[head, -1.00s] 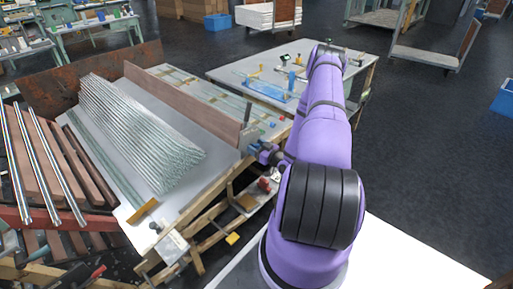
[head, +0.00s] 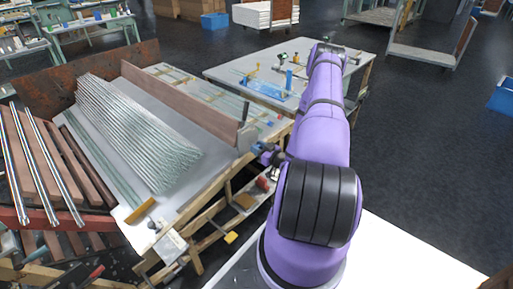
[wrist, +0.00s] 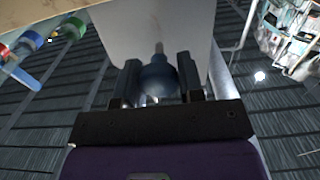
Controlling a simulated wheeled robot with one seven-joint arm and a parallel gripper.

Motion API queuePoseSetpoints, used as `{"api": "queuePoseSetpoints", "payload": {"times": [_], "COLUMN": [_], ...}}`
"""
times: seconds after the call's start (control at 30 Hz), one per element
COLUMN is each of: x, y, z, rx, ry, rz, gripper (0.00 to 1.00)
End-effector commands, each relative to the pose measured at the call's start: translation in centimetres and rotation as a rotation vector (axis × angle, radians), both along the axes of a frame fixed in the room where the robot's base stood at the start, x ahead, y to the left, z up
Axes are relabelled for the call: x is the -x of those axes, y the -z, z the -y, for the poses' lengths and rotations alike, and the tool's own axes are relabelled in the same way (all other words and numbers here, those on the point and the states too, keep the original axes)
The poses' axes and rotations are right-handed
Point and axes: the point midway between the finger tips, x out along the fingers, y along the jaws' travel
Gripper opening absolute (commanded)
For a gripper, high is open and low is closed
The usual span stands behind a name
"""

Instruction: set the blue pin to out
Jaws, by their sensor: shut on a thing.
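The blue pin (wrist: 158,82) shows in the wrist view as a dark blue rounded knob with a thin stem. The stem points to a pale grey plate (wrist: 155,30). My gripper (wrist: 160,85) is shut on the knob, one dark finger on each side. In the head view my gripper (head: 268,154) is at the near right end of the glass-tubing bench, beside a small grey end plate (head: 246,138). The pin is mostly hidden there by my gripper and arm. How far the stem sits in the plate cannot be told.
A stack of glass tubes (head: 135,135) lies on the bench left of my gripper, beside a long brown board (head: 180,100). A second table (head: 330,62) with a blue fixture stands behind. Coloured knobs (wrist: 30,40) show at the wrist view's upper left. Dark floor is open at right.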

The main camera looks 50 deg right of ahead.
Motion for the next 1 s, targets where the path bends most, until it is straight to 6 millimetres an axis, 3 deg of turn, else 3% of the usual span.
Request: {"api": "queuePoseSetpoints", "payload": {"times": [0.03,0.1,0.47,0.57,1.0], "x": [0.0,0.0,0.3,1.3,9.0], "y": [0.1,0.1,0.0,0.1,0.1], "z": [0.0,0.0,0.0,0.0,-0.3], "rx": [-0.001,0.000,0.000,-0.001,0.000], "ry": [0.000,0.000,0.001,0.002,0.001], "rz": [-0.002,-0.001,-0.001,-0.001,-0.002], "gripper": [0.42,0.58,0.59,0.59,0.59]}}
